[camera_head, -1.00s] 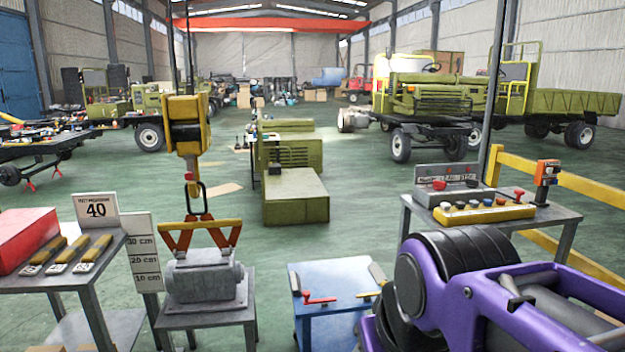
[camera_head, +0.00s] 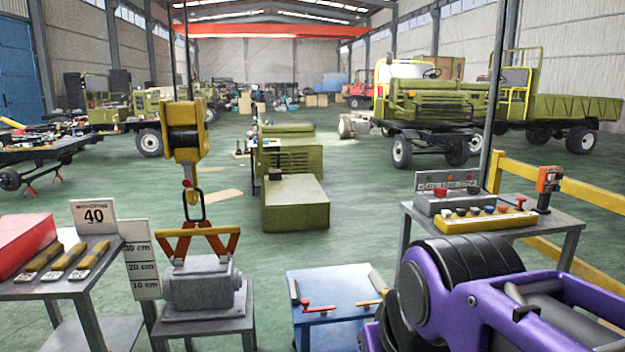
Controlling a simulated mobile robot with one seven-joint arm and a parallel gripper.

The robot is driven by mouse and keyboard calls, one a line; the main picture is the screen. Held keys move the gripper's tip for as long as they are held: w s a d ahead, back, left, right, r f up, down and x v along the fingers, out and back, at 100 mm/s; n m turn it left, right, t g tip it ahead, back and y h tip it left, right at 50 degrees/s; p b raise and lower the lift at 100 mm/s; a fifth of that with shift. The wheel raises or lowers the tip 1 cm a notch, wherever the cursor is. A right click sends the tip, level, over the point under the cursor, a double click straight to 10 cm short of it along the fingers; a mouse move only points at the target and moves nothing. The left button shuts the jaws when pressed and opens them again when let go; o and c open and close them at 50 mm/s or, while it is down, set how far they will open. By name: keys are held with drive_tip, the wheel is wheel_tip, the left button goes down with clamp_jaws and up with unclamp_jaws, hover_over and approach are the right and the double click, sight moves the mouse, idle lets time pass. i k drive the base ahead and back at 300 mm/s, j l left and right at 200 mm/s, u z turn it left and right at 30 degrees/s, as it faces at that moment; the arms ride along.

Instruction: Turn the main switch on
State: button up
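No part in view is clearly readable as the main switch. A grey control box (camera_head: 452,204) with a red knob and a label plate stands on the metal table at right. In front of it lies a yellow button panel (camera_head: 470,222) with several knobs and a red button at its right end. An orange switch-like unit (camera_head: 548,180) stands on a dark post at the table's right end; its setting is too small to tell. My purple and black arm fills the lower right, in front of the table's near side. My gripper is not in view.
A blue table (camera_head: 340,287) with a red-handled lever (camera_head: 320,309) stands at bottom centre. A yellow hoist hook (camera_head: 187,130) hangs over a grey motor block (camera_head: 202,285). Yellow railings (camera_head: 590,268) run behind the right table.

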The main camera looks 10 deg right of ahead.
sight(439, 191)
drive_tip(key=i+l+z, duration=0.1)
drive_tip(key=i+l, duration=0.45)
drive_tip(key=l, duration=0.15)
drive_tip(key=i+l+z, duration=0.1)
drive_tip(key=i+l, duration=0.5)
drive_tip(key=l, duration=0.1)
